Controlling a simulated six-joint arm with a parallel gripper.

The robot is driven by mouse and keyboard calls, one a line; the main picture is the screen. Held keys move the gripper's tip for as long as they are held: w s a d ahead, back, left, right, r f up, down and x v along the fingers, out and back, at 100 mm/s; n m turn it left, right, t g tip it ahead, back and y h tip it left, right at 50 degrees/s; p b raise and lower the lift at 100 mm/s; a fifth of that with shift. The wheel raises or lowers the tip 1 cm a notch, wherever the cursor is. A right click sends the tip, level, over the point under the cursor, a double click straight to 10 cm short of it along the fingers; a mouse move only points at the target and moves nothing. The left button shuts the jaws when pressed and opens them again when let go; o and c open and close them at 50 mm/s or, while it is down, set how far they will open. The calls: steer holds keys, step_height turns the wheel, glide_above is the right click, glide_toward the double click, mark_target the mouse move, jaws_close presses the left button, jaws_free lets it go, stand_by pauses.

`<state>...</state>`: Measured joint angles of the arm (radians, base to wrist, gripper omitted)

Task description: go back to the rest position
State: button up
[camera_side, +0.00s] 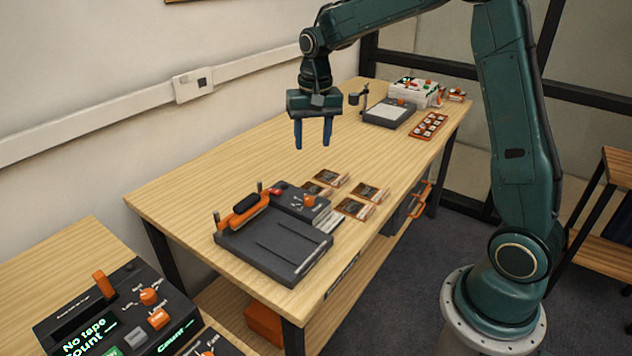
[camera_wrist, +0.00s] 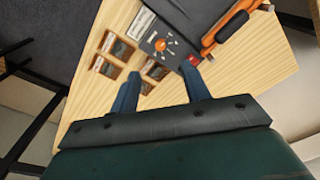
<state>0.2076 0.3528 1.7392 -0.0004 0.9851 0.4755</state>
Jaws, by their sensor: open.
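My gripper (camera_side: 313,134) hangs above the wooden table (camera_side: 210,163), fingers pointing down, clear of everything. Its two blue fingers are apart with nothing between them. In the wrist view my gripper (camera_wrist: 160,92) shows its fingers spread over the table, with small framed cards and a dark device beyond them. My arm reaches in from the right and bends down at the wrist.
A dark device with an orange handle (camera_side: 275,243) sits at the table's near end. Several small cards (camera_side: 353,208) lie beside it. A scale-like device (camera_side: 388,113), an orange tray (camera_side: 429,126) and a white box (camera_side: 415,90) stand at the far end. A control panel (camera_side: 125,318) is at lower left.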

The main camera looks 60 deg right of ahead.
steer(key=s+a+r+n+t, duration=0.1)
steer(key=s+a+r+n, duration=0.1)
steer(key=s, duration=0.6)
steer(key=s+a+r+n+t, duration=0.2)
steer(key=s+a+r+n, duration=0.1)
steer(key=s, duration=0.6)
steer(key=s+a+r+n+t, duration=0.1)
steer(key=s+a+r+n, duration=0.1)
steer(key=s, duration=0.7)
steer(key=shift+s+a+r+n+t, duration=0.25)
steer(key=shift+a+r+n+t, duration=0.25)
steer(key=shift+a, duration=0.65)
